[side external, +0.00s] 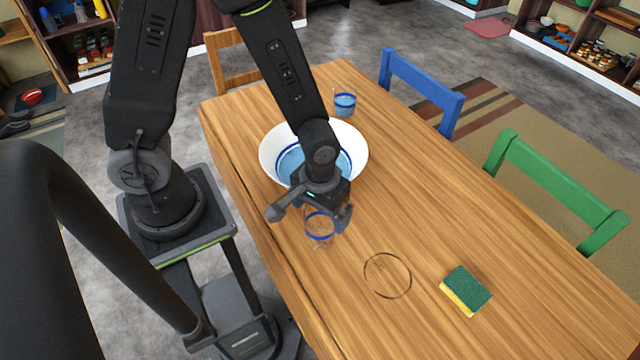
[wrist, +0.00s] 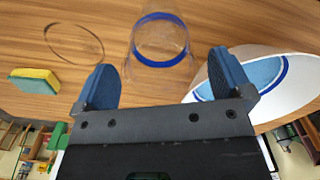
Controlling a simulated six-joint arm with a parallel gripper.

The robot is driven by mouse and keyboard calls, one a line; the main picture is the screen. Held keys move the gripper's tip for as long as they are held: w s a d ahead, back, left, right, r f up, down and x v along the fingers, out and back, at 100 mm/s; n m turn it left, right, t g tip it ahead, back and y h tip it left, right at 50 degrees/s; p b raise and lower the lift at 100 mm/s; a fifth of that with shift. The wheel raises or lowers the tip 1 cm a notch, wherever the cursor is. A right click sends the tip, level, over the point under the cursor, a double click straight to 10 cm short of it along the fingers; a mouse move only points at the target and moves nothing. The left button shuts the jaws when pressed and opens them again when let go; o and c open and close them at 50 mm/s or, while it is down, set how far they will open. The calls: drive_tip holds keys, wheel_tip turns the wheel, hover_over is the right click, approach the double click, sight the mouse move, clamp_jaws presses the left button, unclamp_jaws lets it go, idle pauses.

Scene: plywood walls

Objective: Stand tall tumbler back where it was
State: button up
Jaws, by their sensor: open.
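A clear tumbler with a blue band (side external: 319,230) is on the table's near side, just below my gripper; it looks upright and empty. My gripper (side external: 312,213) points down and is open. In the wrist view, the tumbler (wrist: 160,42) lies ahead of and between the two fingertips (wrist: 166,72), with a gap on each side. A thin dark ring (side external: 367,288) is marked on the bare tabletop to the right of the tumbler; it also shows in the wrist view (wrist: 47,41). Nothing stands in the ring.
A wide white bowl with blue inside (side external: 357,150) stands close behind my gripper. A second glass with blue in it (side external: 345,104) is beyond the bowl. A green and yellow sponge (side external: 467,289) lies right of the ring. Blue (side external: 422,88) and green chairs (side external: 550,190) line the far edge.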

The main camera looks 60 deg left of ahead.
drive_tip(key=s+a+r+m+t, duration=0.2)
drive_tip(key=a+r, duration=0.1)
drive_tip(key=r, duration=0.9)
drive_tip(key=s+a+r+m+t, duration=0.2)
drive_tip(key=a+r+t, duration=0.1)
drive_tip(key=r, duration=1)
drive_tip(key=shift+s+m, duration=0.3)
drive_tip(key=shift+s, duration=0.1)
